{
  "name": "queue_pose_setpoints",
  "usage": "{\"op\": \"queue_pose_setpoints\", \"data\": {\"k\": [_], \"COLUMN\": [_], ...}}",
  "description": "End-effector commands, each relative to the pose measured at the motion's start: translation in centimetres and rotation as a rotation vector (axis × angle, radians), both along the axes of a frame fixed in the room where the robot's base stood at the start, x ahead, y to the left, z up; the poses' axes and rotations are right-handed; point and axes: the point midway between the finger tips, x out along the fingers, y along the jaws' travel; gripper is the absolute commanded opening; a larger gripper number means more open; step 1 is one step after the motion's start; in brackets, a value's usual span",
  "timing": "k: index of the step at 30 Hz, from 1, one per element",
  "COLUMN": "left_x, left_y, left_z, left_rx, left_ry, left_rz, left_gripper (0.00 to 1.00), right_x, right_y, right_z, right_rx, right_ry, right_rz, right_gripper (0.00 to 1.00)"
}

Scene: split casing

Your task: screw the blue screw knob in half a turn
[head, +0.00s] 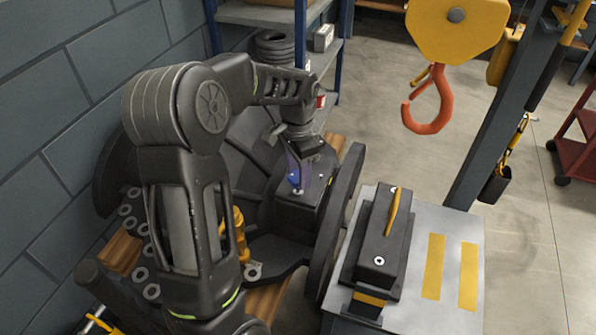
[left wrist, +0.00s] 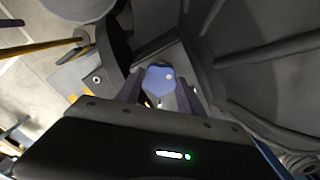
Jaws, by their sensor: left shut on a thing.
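The blue screw knob (head: 294,178) sits at the top of the dark casing block (head: 312,200) in the middle of the head view. It also shows in the left wrist view (left wrist: 159,78), between the two fingers. My left gripper (head: 300,172) reaches down over the casing from above, its fingers on either side of the knob. It is shut on the knob. In the left wrist view the left gripper (left wrist: 158,92) covers part of the casing around the knob. My right gripper is not in view.
A dark box with a yellow handle (head: 378,243) stands on a grey table (head: 450,275) with yellow stripes at the right. An orange hook (head: 430,100) hangs at the upper right. A shelf (head: 262,14) stands behind. Open floor (head: 540,220) lies at the right.

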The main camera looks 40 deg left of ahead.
Motion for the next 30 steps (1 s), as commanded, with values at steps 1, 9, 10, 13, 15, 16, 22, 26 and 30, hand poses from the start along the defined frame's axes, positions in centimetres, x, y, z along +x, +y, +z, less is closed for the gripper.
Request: {"op": "queue_pose_setpoints", "data": {"k": [1, 9, 10, 13, 15, 16, 22, 26, 30], "left_x": [0.1, 0.1, 0.1, 0.1, 0.1, 0.1, 0.0, 0.1, 0.1], "left_y": [0.1, 0.1, 0.1, 0.0, 0.0, 0.0, 0.0, 0.0, 0.0], "left_z": [0.1, 0.1, 0.1, 0.1, 0.1, 0.1, 0.0, 0.3, 1.5], "left_rx": [0.002, 0.002, 0.002, 0.002, 0.001, 0.001, 0.001, 0.001, 0.002], "left_ry": [-0.005, -0.005, -0.005, -0.004, -0.003, -0.003, -0.001, -0.003, -0.004], "left_rz": [-0.001, 0.000, 0.000, 0.000, 0.000, 0.000, 0.001, 0.001, 0.001], "left_gripper": [0.04, 0.46, 0.49, 0.57, 0.63, 0.65, 0.67, 0.67, 0.67], "right_x": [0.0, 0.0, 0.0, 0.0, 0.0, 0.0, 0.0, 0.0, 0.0], "right_y": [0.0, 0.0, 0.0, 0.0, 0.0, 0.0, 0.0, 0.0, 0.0], "right_z": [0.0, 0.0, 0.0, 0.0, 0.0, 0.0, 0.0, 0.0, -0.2], "right_rx": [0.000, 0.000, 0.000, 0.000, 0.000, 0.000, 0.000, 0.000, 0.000], "right_ry": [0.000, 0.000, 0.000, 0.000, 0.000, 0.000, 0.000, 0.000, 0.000], "right_rz": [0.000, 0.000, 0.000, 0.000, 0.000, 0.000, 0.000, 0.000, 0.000], "right_gripper": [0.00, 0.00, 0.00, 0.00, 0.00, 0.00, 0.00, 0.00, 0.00]}}
